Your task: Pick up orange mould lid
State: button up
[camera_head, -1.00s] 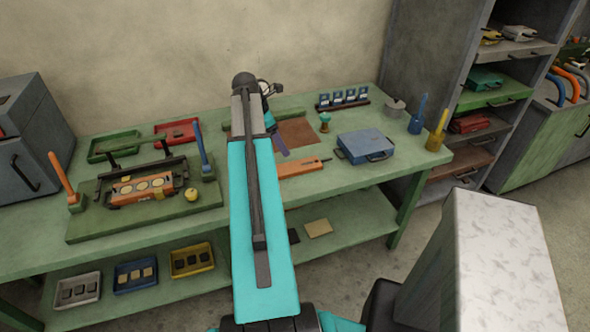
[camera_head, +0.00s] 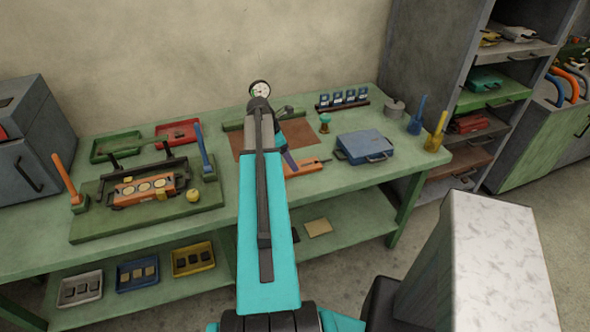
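A flat orange piece (camera_head: 305,168), which looks like the orange mould lid, lies on the green bench right of my arm. A small dark part shows at its right end, and its left end is hidden behind my arm. An orange mould body (camera_head: 130,195) with pale round cavities sits in the press frame on the left. My arm reaches over the bench, and its end, with my gripper (camera_head: 288,155), shows small and dark near the orange piece's left part. The fingers are too small and hidden to tell open or shut, or whether they touch it.
A blue case (camera_head: 365,146) stands close right of the orange piece. A brown mat (camera_head: 300,132) lies behind it. The press base (camera_head: 95,232) with upright handles fills the bench's left side. Blue (camera_head: 415,125) and yellow (camera_head: 436,140) handled tools stand at the right end.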

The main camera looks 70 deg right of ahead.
jog(key=shift+f, duration=0.1)
dwell(0.3)
jog(key=shift+p+x, duration=1.25)
jog(key=shift+x, duration=1.25)
jog(key=shift+w, duration=0.1)
jog(key=c, duration=1.8)
jog(key=shift+r+b, duration=0.65)
jog(key=shift+r, duration=0.45)
jog(key=shift+s+a+r+b, duration=0.25)
jog(key=shift+r+b, duration=0.15)
jog(key=shift+r, duration=0.2)
jog(key=s+a+r+b, duration=0.1)
jog(key=s+a+b, duration=0.3)
jog(key=s+a, duration=0.6)
jog(key=shift+s+a+r, duration=0.25)
jog(key=shift+s+a, duration=0.15)
